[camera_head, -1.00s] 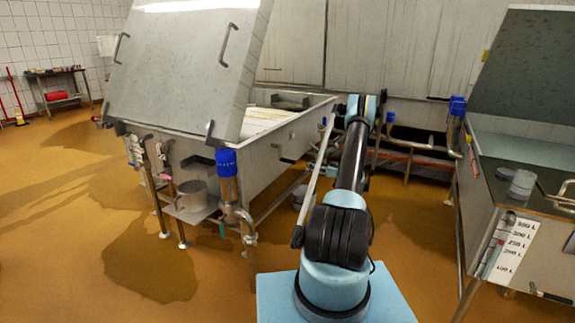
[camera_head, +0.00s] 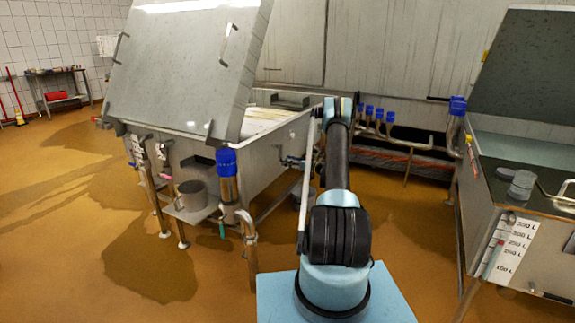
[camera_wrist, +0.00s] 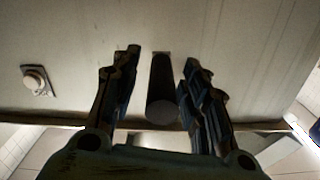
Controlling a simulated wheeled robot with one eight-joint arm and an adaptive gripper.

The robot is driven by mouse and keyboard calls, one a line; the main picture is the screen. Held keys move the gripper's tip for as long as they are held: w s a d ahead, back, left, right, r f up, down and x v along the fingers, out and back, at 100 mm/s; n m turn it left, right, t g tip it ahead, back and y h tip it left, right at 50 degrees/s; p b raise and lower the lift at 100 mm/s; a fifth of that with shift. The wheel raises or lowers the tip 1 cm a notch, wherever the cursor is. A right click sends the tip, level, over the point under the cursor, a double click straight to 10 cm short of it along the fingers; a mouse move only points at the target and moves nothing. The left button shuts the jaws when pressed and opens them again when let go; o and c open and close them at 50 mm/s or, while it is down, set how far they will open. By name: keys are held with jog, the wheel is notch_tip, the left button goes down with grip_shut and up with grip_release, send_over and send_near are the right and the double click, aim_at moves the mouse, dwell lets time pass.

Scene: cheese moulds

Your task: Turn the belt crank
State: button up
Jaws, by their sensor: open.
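In the wrist view, a dark cylindrical bar (camera_wrist: 162,88), which looks like the crank's handle, stands out from a pale metal panel (camera_wrist: 235,50). My gripper (camera_wrist: 160,63) is open, with one finger on each side of the bar. Gaps show between the bar and both fingers. The rest of the crank cannot be made out. In the head view, my arm reaches toward the side of the large steel vat (camera_head: 262,160), and my gripper cannot be made out clearly there.
A round pale knob (camera_wrist: 35,82) sits on the panel left of the gripper. A blue-capped pipe (camera_head: 227,175) stands at the vat's near corner. A second vat (camera_head: 535,245) is on the right. Open brown floor (camera_head: 60,240) lies to the left.

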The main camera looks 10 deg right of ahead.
jog(key=shift+w+a, duration=0.1)
jog(key=shift+c, duration=0.2)
grip_shut()
jog(key=shift+a+m, duration=0.15)
jog(key=shift+m, duration=0.25)
